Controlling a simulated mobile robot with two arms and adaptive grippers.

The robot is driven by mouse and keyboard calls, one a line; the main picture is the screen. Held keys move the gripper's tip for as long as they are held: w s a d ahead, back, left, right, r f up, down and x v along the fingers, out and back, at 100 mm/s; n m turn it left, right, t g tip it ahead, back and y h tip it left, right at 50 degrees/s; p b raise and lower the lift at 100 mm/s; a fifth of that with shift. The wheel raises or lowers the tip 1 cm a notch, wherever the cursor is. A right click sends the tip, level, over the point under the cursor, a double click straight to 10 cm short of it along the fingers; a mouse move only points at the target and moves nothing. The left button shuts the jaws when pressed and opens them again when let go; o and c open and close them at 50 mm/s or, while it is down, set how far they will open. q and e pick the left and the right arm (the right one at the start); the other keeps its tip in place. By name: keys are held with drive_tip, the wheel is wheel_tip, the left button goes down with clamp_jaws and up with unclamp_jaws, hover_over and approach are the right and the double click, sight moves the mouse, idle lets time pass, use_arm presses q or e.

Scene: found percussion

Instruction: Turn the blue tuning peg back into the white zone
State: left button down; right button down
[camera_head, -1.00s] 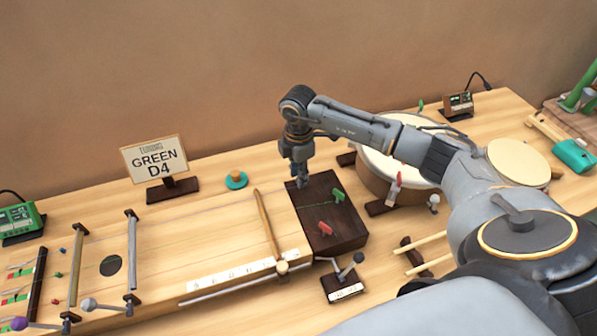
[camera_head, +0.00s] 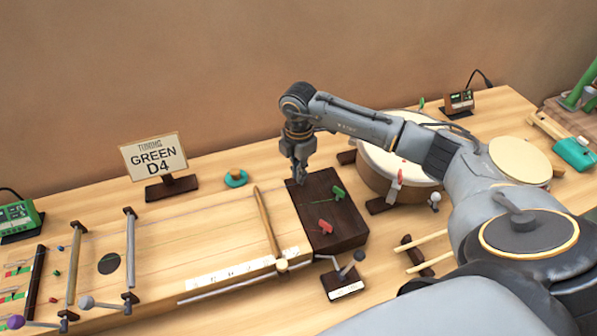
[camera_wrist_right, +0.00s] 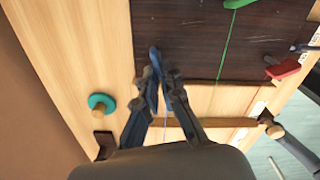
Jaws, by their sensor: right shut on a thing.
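The blue tuning peg (camera_wrist_right: 155,58) shows in the right wrist view as a narrow blue piece between my fingertips, over the edge of the dark peg block (camera_wrist_right: 200,45). My right gripper (camera_wrist_right: 160,78) is shut on it. In the head view my right gripper (camera_head: 300,180) points down at the back left corner of the peg block (camera_head: 345,228) and hides the peg. The green peg (camera_head: 338,192) and red peg (camera_head: 326,226) stand on the same block, apart from the gripper. I cannot make out the white zone. My left gripper is not in view.
A wooden bridge bar (camera_head: 266,222) lies left of the block. A drum (camera_head: 372,176) stands right of it. A teal-based knob (camera_head: 236,178) and a sign reading "GREEN D4" (camera_head: 155,157) are behind to the left. A small lever stand (camera_head: 345,285) is in front.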

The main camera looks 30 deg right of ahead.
drive_tip(key=n+b, duration=0.1)
drive_tip(key=n, duration=0.2)
drive_tip(key=n+b, duration=0.1)
drive_tip(key=n, duration=0.2)
drive_tip(key=shift+s+d+f+b, duration=0.1)
drive_tip(key=shift+s+b, duration=0.1)
drive_tip(key=shift+b, duration=0.2)
drive_tip(key=n+b, duration=0.1)
drive_tip(key=n, duration=0.3)
drive_tip(key=shift+s+d+b, duration=0.15)
drive_tip(key=shift+b, duration=0.25)
drive_tip(key=n+b, duration=0.2)
drive_tip(key=n, duration=0.1)
drive_tip(key=shift+d+n, duration=0.15)
drive_tip(key=shift+n, duration=0.15)
drive_tip(key=n+b, duration=0.1)
drive_tip(key=n, duration=0.1)
drive_tip(key=n+b, duration=0.1)
drive_tip(key=n, duration=0.3)
drive_tip(key=shift+d+b, duration=0.3)
drive_tip(key=shift+b, duration=0.1)
drive_tip(key=n+b, duration=0.1)
drive_tip(key=n, duration=0.2)
drive_tip(key=shift+d+n, duration=0.15)
drive_tip(key=shift+n, duration=0.25)
drive_tip(key=shift+d+n+b, duration=0.1)
drive_tip(key=shift+n+b, duration=0.55)
drive_tip(key=shift+n, duration=0.95)
drive_tip(key=shift+r, duration=0.2)
